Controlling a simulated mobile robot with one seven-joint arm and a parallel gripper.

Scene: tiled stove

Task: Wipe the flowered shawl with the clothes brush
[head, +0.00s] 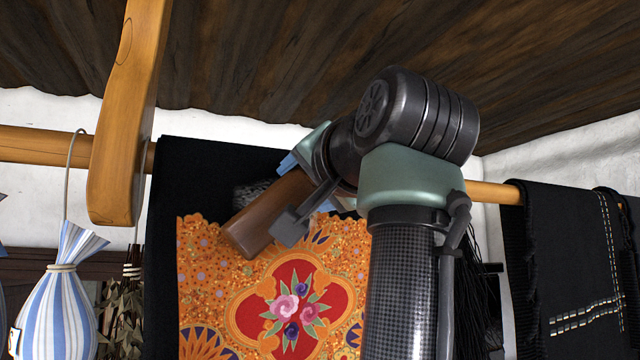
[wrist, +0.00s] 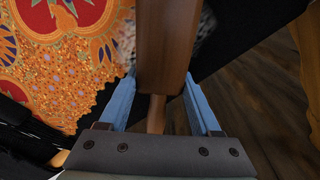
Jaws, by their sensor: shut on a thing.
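The flowered shawl (head: 270,325) is orange with a red medallion and pink and purple flowers. It hangs in front of black cloth, and its scalloped upper edge shows. In the wrist view the shawl (wrist: 60,65) fills the upper left. My gripper (head: 291,196) is shut on the clothes brush (head: 262,217), a brown wooden block with grey bristles, at the shawl's upper edge. The brush (wrist: 168,40) also shows between my blue fingers (wrist: 160,95) in the wrist view. Its bristles face the cloth; whether they touch is unclear. My arm hides the shawl's right part.
A wooden rail (head: 40,146) runs behind, with a wooden upright (head: 125,120) at left. A striped blue-and-white bag (head: 62,300) and a dried bunch (head: 125,315) hang left. Black fringed cloth (head: 565,260) hangs at right. A dark plank ceiling (head: 270,60) is above.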

